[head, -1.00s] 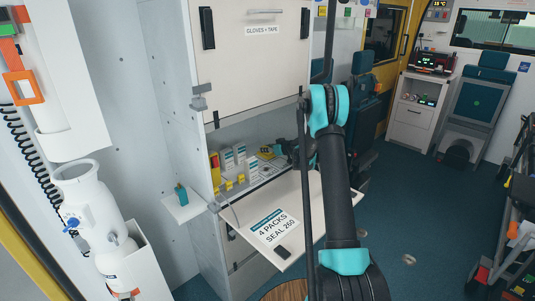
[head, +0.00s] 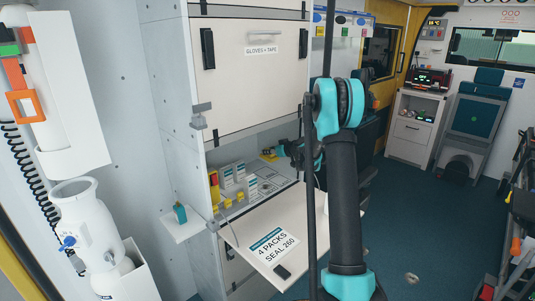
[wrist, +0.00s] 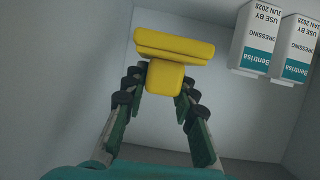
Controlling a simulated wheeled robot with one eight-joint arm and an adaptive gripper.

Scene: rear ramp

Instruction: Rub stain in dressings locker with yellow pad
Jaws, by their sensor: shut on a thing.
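The yellow pad (wrist: 174,44) has a wide flat head and a block-shaped grip. My gripper (wrist: 164,80) is shut on that grip, with one finger on each side. My gripper (head: 292,150) reaches in from the right, partly hidden by my arm. White dressing packs (wrist: 256,38) stand to the right of the pad in the wrist view, apart from it. I cannot make out the stain for certain; faint marks show on the locker floor.
The lowered flap (head: 262,222), labelled "4 PACKS SEAL 260", juts out below the opening. A closed "GLOVES + TAPE" door (head: 250,85) is above. A side shelf (head: 183,226) holds a teal item.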

